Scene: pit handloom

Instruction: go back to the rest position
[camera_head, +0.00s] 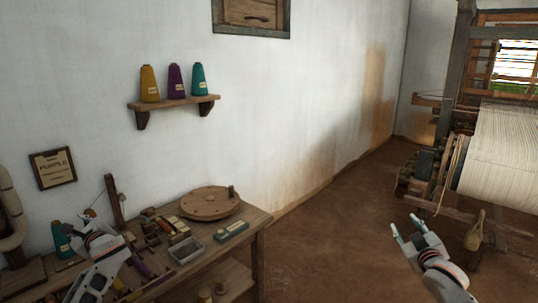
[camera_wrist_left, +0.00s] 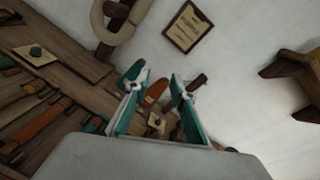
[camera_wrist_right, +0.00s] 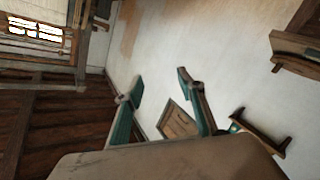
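My left gripper (camera_head: 84,226) is over the left part of the workbench (camera_head: 258,222), near a teal cone (camera_head: 62,240). In the left wrist view my left gripper (camera_wrist_left: 155,85) has its two fingers apart with nothing held between them. My right gripper (camera_head: 402,222) is over the open floor between the bench and the loom. In the right wrist view my right gripper (camera_wrist_right: 160,85) also has its fingers spread and empty.
A loom (camera_head: 505,150) stands at the right. A wall shelf (camera_head: 172,103) bears three cones. The bench carries a round wooden disc (camera_head: 210,203), a grey tray (camera_head: 186,250) and several small tools. A sign (camera_head: 53,168) hangs left. The floor (camera_head: 330,230) between is clear.

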